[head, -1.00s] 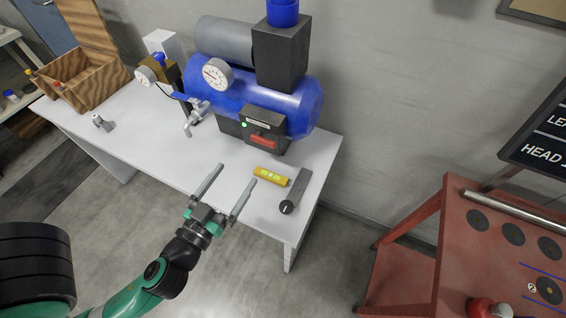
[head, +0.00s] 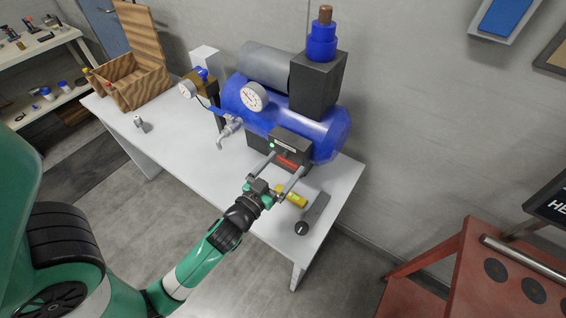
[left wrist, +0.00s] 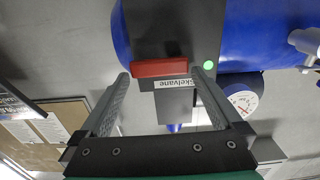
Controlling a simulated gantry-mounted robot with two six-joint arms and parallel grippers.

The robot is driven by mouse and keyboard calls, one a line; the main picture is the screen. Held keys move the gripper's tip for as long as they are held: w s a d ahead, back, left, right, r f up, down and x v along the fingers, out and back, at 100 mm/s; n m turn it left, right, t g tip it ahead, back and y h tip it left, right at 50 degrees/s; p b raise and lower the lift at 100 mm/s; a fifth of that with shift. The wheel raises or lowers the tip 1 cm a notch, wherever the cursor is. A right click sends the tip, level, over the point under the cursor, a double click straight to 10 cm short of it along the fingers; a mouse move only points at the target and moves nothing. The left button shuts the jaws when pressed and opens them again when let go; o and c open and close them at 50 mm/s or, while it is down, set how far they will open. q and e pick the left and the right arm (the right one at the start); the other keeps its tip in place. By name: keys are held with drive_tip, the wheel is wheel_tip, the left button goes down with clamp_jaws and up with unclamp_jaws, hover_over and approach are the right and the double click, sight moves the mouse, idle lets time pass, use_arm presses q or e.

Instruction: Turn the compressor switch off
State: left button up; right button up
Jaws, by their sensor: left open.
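The blue compressor (head: 325,126) stands on the white table. Its dark switch box carries a red switch (head: 287,161) and a lit green light (head: 272,145). My left gripper (head: 285,164) is open, its two fingers pointing at the switch box with the red switch between them in the picture. In the left wrist view the red switch (left wrist: 162,69) lies just beyond and between the open fingertips (left wrist: 164,75), and the green light (left wrist: 209,65) is beside the right fingertip. I cannot tell whether a finger touches the box. My right gripper is not in view.
A wooden box (head: 137,90) stands at the table's far left. A red stand (head: 440,262) is at right.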

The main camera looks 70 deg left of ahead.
use_arm(q)
drive_tip(key=shift+c, duration=0.2)
drive_tip(key=c, duration=1)
drive_tip(key=shift+f+m, duration=0.1)
drive_tip(key=shift+m, duration=0.3)
drive_tip(key=m, duration=0.3)
drive_tip(key=shift+w+f+m, duration=0.1)
drive_tip(key=shift+f+m, duration=0.2)
drive_tip(key=shift+f, duration=0.1)
drive_tip(key=shift+s+a+f+m+p, duration=0.2)
drive_tip(key=shift+f+m+p, duration=0.2)
drive_tip(key=shift+m, duration=1.85)
drive_tip(key=shift+s+a+f+m+p, duration=0.15)
drive_tip(key=shift+f+m+p, duration=0.25)
drive_tip(key=shift+m, duration=1.9)
drive_tip(key=shift+s+a+f+m+p, duration=0.1)
drive_tip(key=shift+a+f+m+p, duration=0.25)
drive_tip(key=shift+m, duration=1.9)
drive_tip(key=shift+d+f, duration=0.1)
